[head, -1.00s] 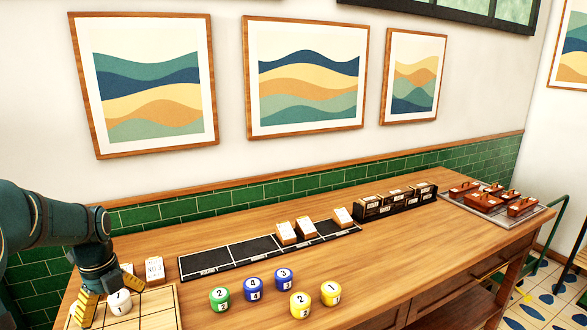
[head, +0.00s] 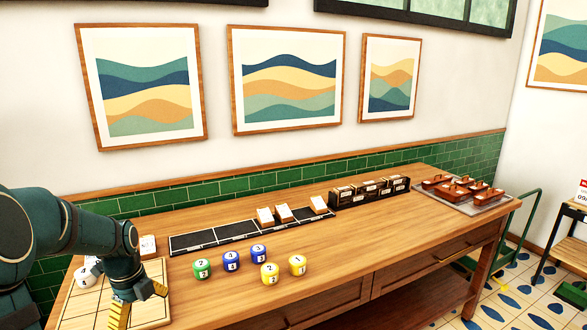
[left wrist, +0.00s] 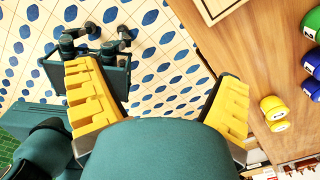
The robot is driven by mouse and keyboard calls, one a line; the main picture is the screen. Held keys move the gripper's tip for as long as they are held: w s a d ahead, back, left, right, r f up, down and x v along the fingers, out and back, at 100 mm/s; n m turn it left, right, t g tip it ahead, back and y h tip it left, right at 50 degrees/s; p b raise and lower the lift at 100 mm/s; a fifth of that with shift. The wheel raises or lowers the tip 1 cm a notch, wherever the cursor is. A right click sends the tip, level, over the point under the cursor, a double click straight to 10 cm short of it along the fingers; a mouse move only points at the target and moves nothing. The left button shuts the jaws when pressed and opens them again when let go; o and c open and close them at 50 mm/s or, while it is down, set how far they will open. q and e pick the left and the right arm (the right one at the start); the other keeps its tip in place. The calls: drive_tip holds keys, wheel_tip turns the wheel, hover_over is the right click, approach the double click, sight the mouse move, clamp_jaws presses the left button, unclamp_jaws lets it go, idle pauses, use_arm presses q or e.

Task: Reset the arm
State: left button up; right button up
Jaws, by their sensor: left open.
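My left gripper (head: 137,303) is over the front part of the wooden grid board (head: 80,318) at the left end of the table. In the left wrist view its yellow fingers (left wrist: 160,105) are spread wide with nothing between them, above the tiled floor beside the table edge. My right gripper is not in view.
Dark boxes (head: 370,190) and a tray of red-brown pieces (head: 480,208) are further right. The front right tabletop is clear.

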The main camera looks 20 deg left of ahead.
use_arm(q)
drive_tip(key=w+d+f+n+t+h, duration=0.1)
drive_tip(key=w+d+f+n, duration=0.35)
drive_tip(key=d+f, duration=0.55)
drive_tip(key=w+d+f+n+h, duration=0.1)
drive_tip(key=w+d+f+n, duration=0.35)
drive_tip(key=d+f, duration=0.55)
drive_tip(key=s+d+f+n, duration=0.1)
drive_tip(key=s+d+n, duration=0.2)
drive_tip(key=d, duration=0.4)
drive_tip(key=s+d+f+n+h, duration=0.1)
drive_tip(key=s+d+f+n, duration=0.1)
drive_tip(key=d, duration=0.5)
drive_tip(key=s+d+f+n, duration=0.2)
drive_tip(key=s+d+n, duration=0.2)
drive_tip(key=d, duration=0.3)
drive_tip(key=shift+d+f+n+h, duration=0.25)
drive_tip(key=shift+n+h, duration=0.15)
drive_tip(key=shift+n, duration=0.3)
drive_tip(key=shift+o, duration=0.2)
drive_tip(key=shift+r, duration=0.1)
